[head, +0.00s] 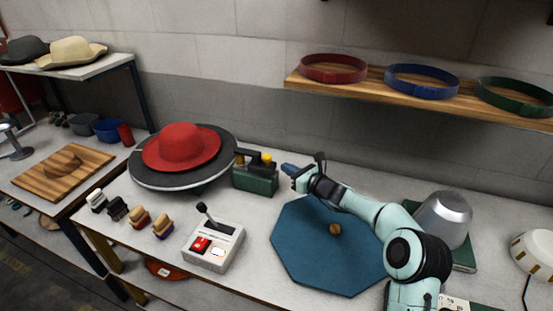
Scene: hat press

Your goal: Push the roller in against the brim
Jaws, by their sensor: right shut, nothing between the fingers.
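A red hat (181,146) with a wide brim sits crown up on a dark round plate (150,181) on the table. Just right of the plate stands a green roller unit (257,181) with dark parts and a yellow piece on top. Its upper part is close to the right edge of the plate; I cannot tell whether the roller touches the brim. My right gripper (289,169) is right of the green unit, apart from it, shut and empty. My left gripper is not in view.
A control box (226,248) with a lever and red button stands in front. Several brushes (139,217) lie left of it. A blue octagonal mat (305,256) lies under my right arm. A metal dome (446,215) stands right. A shelf (300,77) with coloured bands hangs behind.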

